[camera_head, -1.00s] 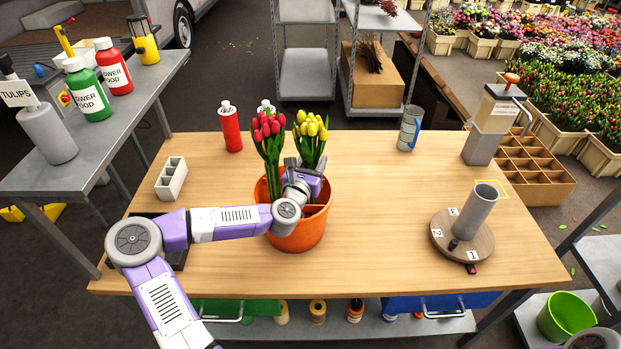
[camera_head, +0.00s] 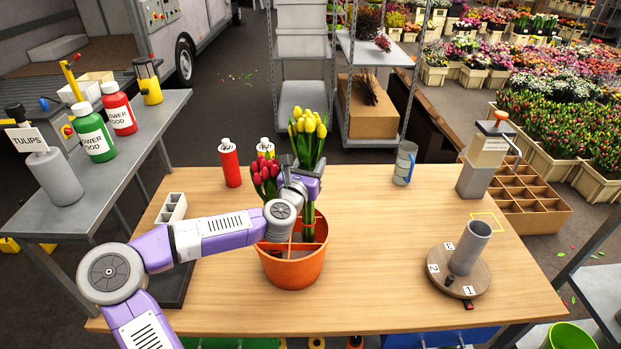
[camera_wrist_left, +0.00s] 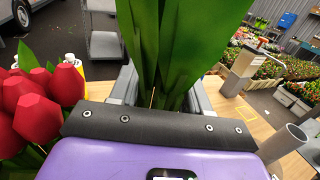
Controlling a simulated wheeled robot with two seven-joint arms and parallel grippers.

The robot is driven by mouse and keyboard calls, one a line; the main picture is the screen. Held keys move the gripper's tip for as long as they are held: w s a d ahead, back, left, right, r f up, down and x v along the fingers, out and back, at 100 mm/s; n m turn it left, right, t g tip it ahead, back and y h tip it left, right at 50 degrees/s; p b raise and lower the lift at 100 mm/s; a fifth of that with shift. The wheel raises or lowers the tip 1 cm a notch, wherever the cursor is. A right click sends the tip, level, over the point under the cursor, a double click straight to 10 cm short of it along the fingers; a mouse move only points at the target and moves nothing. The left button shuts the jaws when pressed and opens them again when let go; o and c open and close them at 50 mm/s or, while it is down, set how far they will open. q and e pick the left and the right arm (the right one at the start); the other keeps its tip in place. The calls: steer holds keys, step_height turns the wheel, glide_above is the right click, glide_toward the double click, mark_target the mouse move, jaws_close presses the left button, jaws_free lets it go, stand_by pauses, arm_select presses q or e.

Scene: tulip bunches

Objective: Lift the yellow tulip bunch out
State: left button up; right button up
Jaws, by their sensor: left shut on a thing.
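The yellow tulip bunch (camera_head: 308,128) stands upright, its blooms well above the orange bucket (camera_head: 293,272). My left gripper (camera_head: 304,178) is shut on its leaves and stems above the bucket. In the left wrist view, the green leaves (camera_wrist_left: 180,40) rise between the fingers. The bunch's lower stems (camera_head: 308,225) reach down over the bucket's divided opening; I cannot tell whether their ends are clear of the rim. The red tulip bunch (camera_head: 265,172) is just left of my gripper, lower down, its stems partly hidden by my arm. My right gripper is out of view.
A grey cylinder (camera_head: 470,248) stands on a round wooden turntable (camera_head: 440,283) at the right. The tabletop (camera_head: 375,230) between bucket and turntable is clear.

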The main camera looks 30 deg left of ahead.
mark_target(311, 109)
arm_select(q)
step_height(311, 109, up, 15)
steer(key=p, duration=0.4)
steer(key=shift+r, duration=0.2)
